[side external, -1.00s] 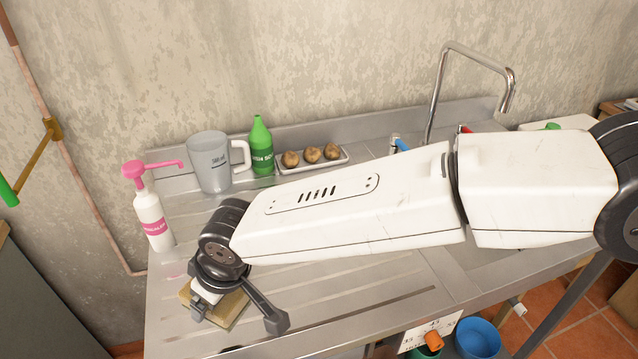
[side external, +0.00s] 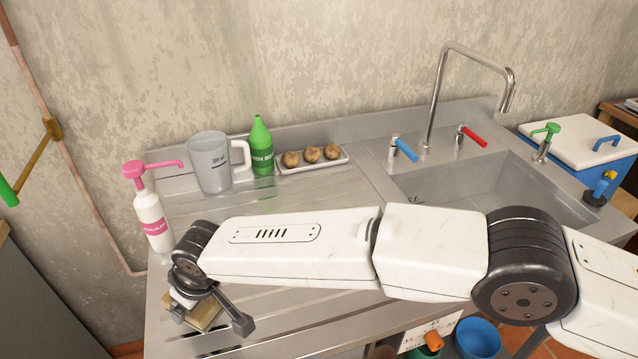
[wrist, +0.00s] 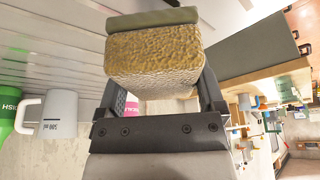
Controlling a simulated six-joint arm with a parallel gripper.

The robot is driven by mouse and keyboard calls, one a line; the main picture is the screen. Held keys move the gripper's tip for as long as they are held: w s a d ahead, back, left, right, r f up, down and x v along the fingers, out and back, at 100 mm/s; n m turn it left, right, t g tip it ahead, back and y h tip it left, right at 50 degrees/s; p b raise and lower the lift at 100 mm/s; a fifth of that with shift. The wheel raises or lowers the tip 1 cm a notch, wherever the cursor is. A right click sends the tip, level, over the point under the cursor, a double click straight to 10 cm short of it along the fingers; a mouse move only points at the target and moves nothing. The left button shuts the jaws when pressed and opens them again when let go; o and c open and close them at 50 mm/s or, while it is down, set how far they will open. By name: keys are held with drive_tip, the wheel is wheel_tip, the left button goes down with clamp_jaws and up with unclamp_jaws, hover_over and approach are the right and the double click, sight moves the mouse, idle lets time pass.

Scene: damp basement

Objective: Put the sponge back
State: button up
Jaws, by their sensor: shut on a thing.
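The sponge (wrist: 153,58) is a yellow-brown block with a grey-green layer (wrist: 152,20) on one face. My gripper (wrist: 155,88) is shut on it, one finger on each side, in the wrist view. In the side view my gripper (side external: 211,316) is at the front left of the steel drainer (side external: 300,311), and a corner of the sponge (side external: 207,317) shows between the fingers. The gripper and wrist hide much of it there. I cannot tell whether the sponge touches the drainer.
A pink-topped pump bottle (side external: 152,220) stands close behind my gripper. A jug (side external: 209,163), a green bottle (side external: 261,148) and a potato tray (side external: 345,157) line the back.

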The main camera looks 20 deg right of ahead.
sight(196, 309)
drive_tip(key=shift+a+f, duration=0.1)
drive_tip(key=shift+f, duration=0.05)
drive_tip(key=shift+w+a+f, duration=0.15)
drive_tip(key=shift+w+f, duration=0.1)
drive_tip(key=shift+f, duration=1.5)
drive_tip(key=shift+f, duration=0.1)
drive_tip(key=o, duration=1.3)
drive_tip(key=shift+r, duration=0.2)
drive_tip(key=shift+s+r, duration=0.15)
drive_tip(key=shift+r, duration=0.25)
drive_tip(key=shift+v, duration=5.5)
